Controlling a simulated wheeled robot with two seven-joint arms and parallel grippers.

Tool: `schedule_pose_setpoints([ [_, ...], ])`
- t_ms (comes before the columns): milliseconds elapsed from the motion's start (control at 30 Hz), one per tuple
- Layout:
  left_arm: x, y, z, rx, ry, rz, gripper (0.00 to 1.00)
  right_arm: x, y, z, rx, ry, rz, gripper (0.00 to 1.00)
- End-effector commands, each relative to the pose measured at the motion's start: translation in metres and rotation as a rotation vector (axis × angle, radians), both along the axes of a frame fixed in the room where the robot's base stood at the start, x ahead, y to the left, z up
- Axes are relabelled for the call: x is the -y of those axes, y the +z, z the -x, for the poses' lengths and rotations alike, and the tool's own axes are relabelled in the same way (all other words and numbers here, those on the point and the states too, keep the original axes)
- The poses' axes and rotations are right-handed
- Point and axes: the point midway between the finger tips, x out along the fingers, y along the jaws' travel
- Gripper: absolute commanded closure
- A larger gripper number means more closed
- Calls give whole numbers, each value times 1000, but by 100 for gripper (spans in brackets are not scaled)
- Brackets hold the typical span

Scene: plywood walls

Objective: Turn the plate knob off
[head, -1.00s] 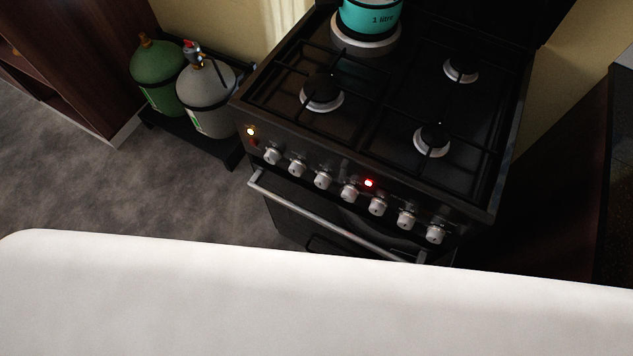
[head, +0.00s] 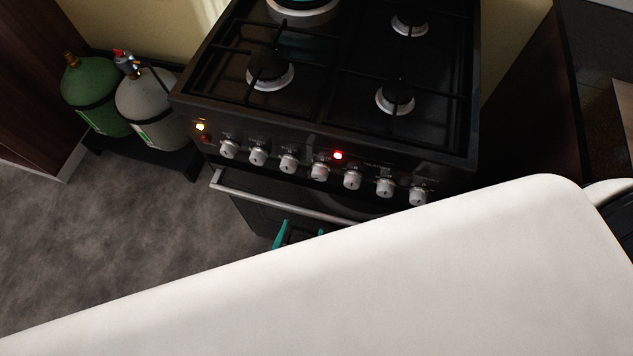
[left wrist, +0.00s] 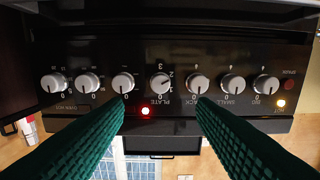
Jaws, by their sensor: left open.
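The plate knob (head: 319,171) is the middle silver knob on the black stove's front panel, left of a lit red lamp (head: 338,155). In the left wrist view, upside down, the plate knob (left wrist: 160,83) sits above its PLATE label. Its pointer looks turned off the 0, toward the 2; the neighbouring knobs point at their 0. My left gripper (head: 301,233) has green fingers, below the knob row in the head view and partly hidden by my white body. In the wrist view the open, empty fingers (left wrist: 159,100) flank the plate knob's column, apart from it. My right gripper is not in view.
An oven handle bar (head: 270,197) runs below the knobs. An orange lamp (head: 200,127) glows at the panel's left. Gas cylinders (head: 150,105) stand left of the stove, with open floor (head: 120,240) in front.

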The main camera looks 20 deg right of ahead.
Motion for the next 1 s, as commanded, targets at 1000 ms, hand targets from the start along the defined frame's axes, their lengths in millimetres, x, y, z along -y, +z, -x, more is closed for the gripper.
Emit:
schedule_pose_setpoints([
  [1000,62,-1,-94,3,0,-8,49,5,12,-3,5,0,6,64],
])
